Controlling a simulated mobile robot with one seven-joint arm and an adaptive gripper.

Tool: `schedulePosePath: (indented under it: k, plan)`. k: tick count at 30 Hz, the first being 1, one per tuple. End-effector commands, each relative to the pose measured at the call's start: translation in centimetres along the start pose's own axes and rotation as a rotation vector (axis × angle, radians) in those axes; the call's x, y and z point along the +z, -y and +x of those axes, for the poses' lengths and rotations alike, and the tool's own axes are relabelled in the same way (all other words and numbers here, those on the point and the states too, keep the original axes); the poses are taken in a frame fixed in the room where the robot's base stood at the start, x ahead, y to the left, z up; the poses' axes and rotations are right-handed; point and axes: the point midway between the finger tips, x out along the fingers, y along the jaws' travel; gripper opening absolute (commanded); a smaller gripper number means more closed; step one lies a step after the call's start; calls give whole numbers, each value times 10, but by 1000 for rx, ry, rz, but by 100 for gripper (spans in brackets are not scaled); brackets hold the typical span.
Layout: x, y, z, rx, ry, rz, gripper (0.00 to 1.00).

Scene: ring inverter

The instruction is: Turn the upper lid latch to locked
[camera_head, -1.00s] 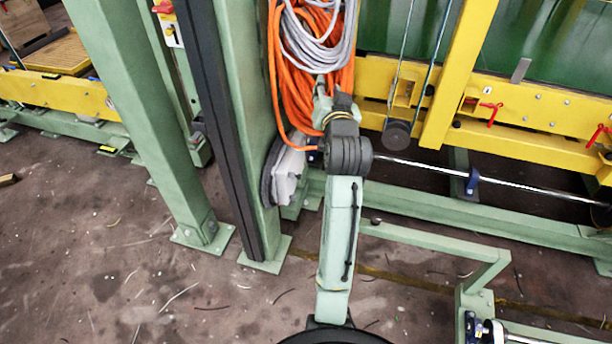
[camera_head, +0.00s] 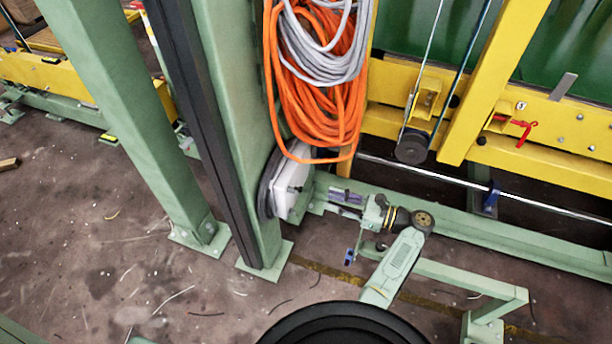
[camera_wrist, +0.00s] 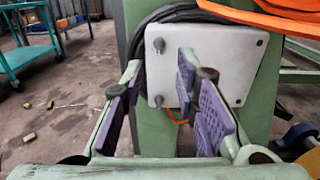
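A white box lid (camera_wrist: 228,66) is fixed to the green column, and the white box also shows at the column's side in the head view (camera_head: 290,182). In the wrist view the upper latch (camera_wrist: 159,45) is a small dark knob at the lid's upper left. The lower latch (camera_wrist: 157,100) is a similar knob below it. Whether the upper latch is turned to locked is too small to tell. My gripper (camera_wrist: 159,80) is open and empty, its purple-padded fingers apart with the lid beyond them. In the head view my gripper (camera_head: 348,204) is right of the box, pointing towards it.
Orange cable coils (camera_head: 318,105) and grey cable coils (camera_head: 335,45) hang above the box. The green column (camera_head: 250,150) stands beside it. A low green frame (camera_head: 470,275) and a metal shaft (camera_head: 440,175) lie to the right. The floor left of the column is mostly clear.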

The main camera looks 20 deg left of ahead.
Motion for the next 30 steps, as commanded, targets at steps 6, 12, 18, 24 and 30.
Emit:
schedulePosePath:
  k: [6, 12, 18, 24, 30]
  plan:
    - [2, -2, 19, 4, 7, 8, 28]
    - [3, -2, 57, 6, 5, 7, 28]
    - [2, -1, 90, 4, 5, 6, 28]
    - [1, -1, 106, 2, 5, 5, 28]
    - [0, -1, 108, 1, 5, 5, 28]
